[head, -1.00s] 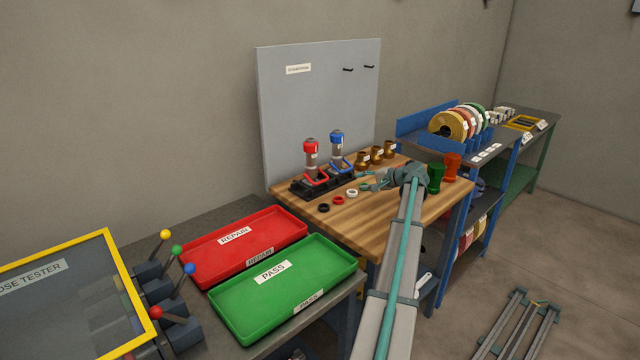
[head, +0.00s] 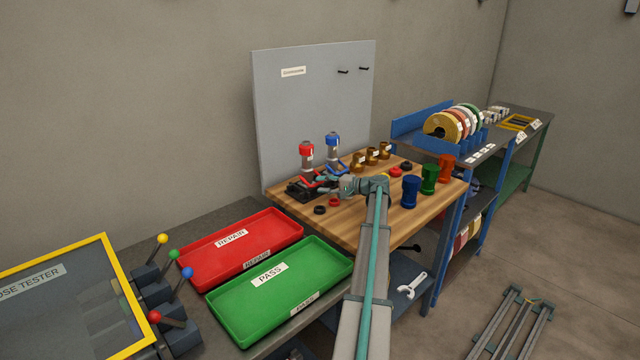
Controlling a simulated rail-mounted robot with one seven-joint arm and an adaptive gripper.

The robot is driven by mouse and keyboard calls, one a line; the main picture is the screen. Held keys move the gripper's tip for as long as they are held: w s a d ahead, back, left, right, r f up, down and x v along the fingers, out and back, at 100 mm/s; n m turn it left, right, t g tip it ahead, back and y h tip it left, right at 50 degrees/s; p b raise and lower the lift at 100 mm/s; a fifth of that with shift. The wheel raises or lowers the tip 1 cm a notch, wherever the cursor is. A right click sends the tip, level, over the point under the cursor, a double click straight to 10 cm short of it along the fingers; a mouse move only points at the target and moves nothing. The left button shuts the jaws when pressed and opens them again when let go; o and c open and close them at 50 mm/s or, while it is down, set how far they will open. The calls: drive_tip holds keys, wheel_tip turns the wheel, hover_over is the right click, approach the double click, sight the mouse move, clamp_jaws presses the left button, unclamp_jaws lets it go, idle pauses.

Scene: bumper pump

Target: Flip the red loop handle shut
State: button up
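Two pumps stand side by side on a black base (head: 296,191) at the left of the wooden bench: one with a red cap (head: 306,149) and one with a blue cap (head: 333,138). The red loop handle (head: 311,184) is low in front of the red-capped pump, partly hidden by my gripper. The blue loop handle (head: 344,168) is in front of the blue-capped pump. My gripper (head: 318,184) reaches in from the right, its fingertips at or very near the red loop. Contact and finger opening are too small to tell.
Black and red rings (head: 320,210) lie just in front of the base. Brass fittings (head: 372,155) stand behind my gripper. Blue, green and red cylinders (head: 428,179) stand at the right. Red (head: 240,240) and green (head: 280,285) trays lie front left. A grey panel (head: 315,105) rises behind.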

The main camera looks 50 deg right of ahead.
drive_tip(key=shift+x, duration=0.85)
clamp_jaws()
